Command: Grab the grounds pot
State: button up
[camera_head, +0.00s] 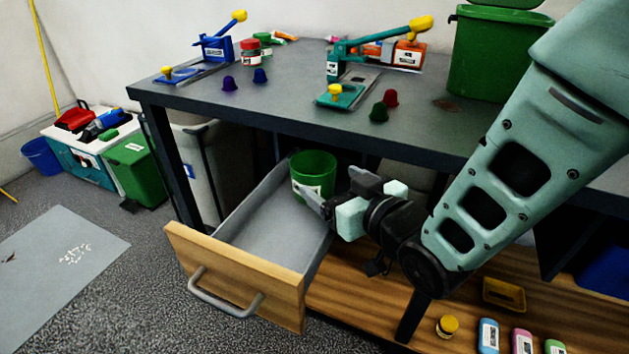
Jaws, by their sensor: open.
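A green round pot (314,172) stands upright inside the open drawer, toward its back right corner. It has a pale label low on its side, and I take it to be the grounds pot. My gripper (318,204) is at the drawer's right wall, just in front of and to the right of the pot. Its jaws are open and hide the pot's lower right part. I cannot tell whether a finger touches the pot. The drawer (262,232) is pulled out under the table, with a wooden front and a metal handle.
The dark table top (290,92) overhangs the drawer's back. A blue press (214,48), a teal press (345,60) and small coloured cups stand on it. A green bin (492,58) is at the right. Below, a wooden shelf (370,312) holds bottles and a yellow tray (504,294).

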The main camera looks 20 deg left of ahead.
aim_at(326, 178)
jog(key=shift+x, duration=2.7)
jog(key=shift+r, duration=0.1)
jog(key=c, duration=0.6)
jog(key=shift+c, duration=0.2)
